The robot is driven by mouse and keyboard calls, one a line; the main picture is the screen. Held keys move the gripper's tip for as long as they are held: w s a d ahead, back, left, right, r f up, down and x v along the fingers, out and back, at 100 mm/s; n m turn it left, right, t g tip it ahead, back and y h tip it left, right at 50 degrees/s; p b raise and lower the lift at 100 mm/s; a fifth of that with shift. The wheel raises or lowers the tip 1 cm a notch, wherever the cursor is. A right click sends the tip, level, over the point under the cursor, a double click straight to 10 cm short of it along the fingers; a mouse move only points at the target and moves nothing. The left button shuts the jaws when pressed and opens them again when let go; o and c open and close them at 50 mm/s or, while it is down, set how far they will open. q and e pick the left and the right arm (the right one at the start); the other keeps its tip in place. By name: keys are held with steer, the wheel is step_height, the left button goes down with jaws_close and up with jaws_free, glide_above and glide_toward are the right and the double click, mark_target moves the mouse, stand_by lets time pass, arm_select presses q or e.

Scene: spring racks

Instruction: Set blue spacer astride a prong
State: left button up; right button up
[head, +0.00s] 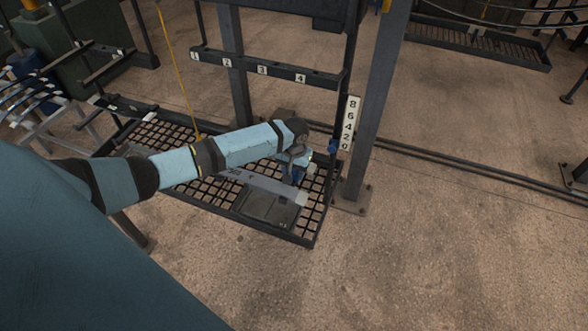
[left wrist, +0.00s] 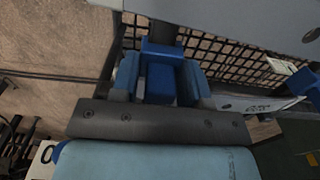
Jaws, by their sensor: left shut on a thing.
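My left gripper (head: 297,166) is above the right part of a mesh tray, at the end of my pale blue arm. It is shut on a blue spacer (left wrist: 160,80), which sits between its fingers in the left wrist view. A small blue part of the spacer (head: 293,177) shows below the gripper in the head view. A dark bar (left wrist: 164,34) runs up from the spacer's far end in the wrist view. I cannot tell whether the spacer straddles it or is just in front of it. My right gripper is not in view.
A pale grey labelled bar (head: 262,184) with a whitish end lies below the gripper, over the mesh tray (head: 218,196). A dark rail (head: 270,70) numbered 1 to 4 is behind. A white number scale (head: 348,122) and a steel post (head: 375,105) stand right. Floor at front right is clear.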

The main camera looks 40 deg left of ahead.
arm_select(q)
steer(key=o, duration=0.8)
steer(key=shift+o, duration=0.2)
